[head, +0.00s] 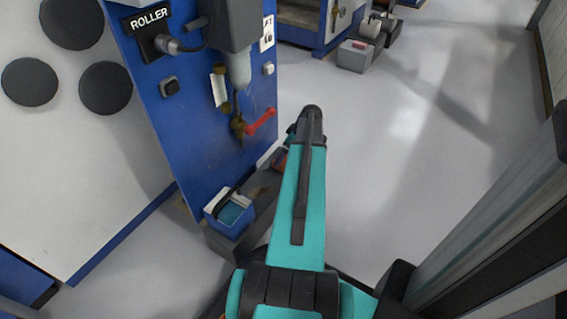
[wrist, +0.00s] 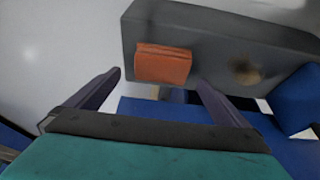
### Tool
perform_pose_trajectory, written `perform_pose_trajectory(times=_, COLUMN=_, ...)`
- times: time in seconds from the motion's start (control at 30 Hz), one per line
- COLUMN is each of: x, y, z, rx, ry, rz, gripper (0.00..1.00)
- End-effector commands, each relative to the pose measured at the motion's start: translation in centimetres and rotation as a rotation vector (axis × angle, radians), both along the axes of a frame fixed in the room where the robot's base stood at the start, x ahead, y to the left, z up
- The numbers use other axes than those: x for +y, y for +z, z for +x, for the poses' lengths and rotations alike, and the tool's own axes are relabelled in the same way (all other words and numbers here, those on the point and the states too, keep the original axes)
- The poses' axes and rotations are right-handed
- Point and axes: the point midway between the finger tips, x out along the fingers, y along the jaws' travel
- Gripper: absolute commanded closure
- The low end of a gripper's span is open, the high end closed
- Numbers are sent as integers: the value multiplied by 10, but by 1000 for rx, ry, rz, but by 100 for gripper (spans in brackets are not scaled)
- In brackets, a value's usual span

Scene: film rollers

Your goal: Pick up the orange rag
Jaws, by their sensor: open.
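The orange rag (wrist: 163,63) looks like a folded, flat block and lies on a dark grey ledge (wrist: 215,38) in the wrist view. My gripper (wrist: 160,79) is open, with one dark finger left of the rag and the other to its lower right. Nothing is held between the fingers, and I cannot tell how far above the rag they are.
A blue bin (head: 229,208) stands on the ledge, against the blue machine panel (head: 190,110). A red handle (head: 262,122) sticks out from the panel. A brown spot (wrist: 245,72) marks the ledge. The pale floor (head: 400,140) to the right is clear.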

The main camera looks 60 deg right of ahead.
Motion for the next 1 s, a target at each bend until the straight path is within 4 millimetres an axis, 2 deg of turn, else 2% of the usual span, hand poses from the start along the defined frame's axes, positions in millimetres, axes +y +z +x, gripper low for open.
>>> perform_pose_trajectory(times=0.47, x=0, y=-4, z=2, rx=0, ry=1, rz=0, gripper=0)
perform_pose_trajectory(times=1.0, x=3, y=-46, z=21, rx=0, ry=3, rz=0, gripper=0)
